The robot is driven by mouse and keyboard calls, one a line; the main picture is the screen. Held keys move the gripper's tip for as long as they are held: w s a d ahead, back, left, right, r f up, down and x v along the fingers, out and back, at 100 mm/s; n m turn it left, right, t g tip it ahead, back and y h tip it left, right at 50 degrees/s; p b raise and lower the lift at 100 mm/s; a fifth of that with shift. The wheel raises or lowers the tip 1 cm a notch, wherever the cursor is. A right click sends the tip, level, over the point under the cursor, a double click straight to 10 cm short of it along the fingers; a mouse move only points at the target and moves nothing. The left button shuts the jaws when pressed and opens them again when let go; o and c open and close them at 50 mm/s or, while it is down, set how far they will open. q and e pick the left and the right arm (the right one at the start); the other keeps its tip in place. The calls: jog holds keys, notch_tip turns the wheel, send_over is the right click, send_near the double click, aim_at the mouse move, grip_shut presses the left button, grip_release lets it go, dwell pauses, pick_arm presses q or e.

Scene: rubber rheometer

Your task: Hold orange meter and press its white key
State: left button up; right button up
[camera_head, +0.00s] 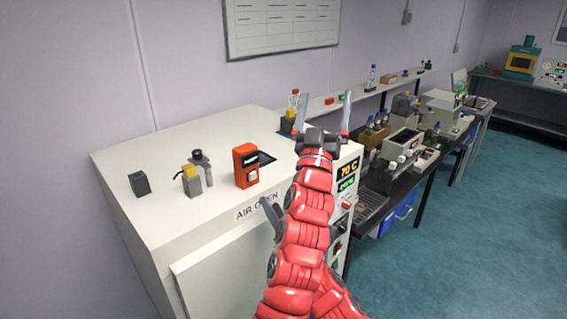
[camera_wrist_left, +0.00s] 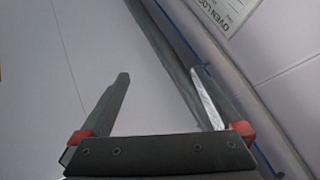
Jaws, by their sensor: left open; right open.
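The orange meter (camera_head: 246,165) stands upright on the white oven top, near its front edge. Its white key (camera_head: 251,178) shows low on the front face. My left gripper (camera_head: 325,98) is open and empty, to the right of the meter and apart from it, with its fingers pointing up toward the wall. Its two spread fingers also show in the left wrist view (camera_wrist_left: 160,85), with only wall between them; the meter is not seen there. My right gripper (camera_head: 270,211) is mostly hidden behind my red left arm; a grey finger shows at the oven's front, below the meter.
On the oven top (camera_head: 180,135) stand a dark block (camera_head: 139,184), a grey and yellow item (camera_head: 191,181) and a dark bottle (camera_head: 202,165) left of the meter. A yellow-topped item (camera_head: 288,122) is near my left gripper. The back left of the top is clear.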

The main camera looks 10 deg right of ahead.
pick_arm(q)
jog(key=w+d+f+n+g+y, duration=0.2)
jog(key=w+f+g+y, duration=0.1)
jog(key=w+f+y, duration=0.15)
jog(key=n+g+y, duration=0.7)
jog(key=g+y, duration=0.2)
jog(key=y, duration=0.5)
send_near(240, 157)
jog(key=d, duration=0.3)
jog(key=x, duration=1.1)
jog(key=f+x, duration=0.1)
jog(key=x, duration=0.4)
jog(key=shift+w+d, duration=0.2)
jog(key=shift+w, duration=0.05)
jog(key=c, duration=1.4)
jog(key=shift+c, duration=0.3)
pick_arm(e)
grip_shut()
jog(key=shift+a, duration=0.1)
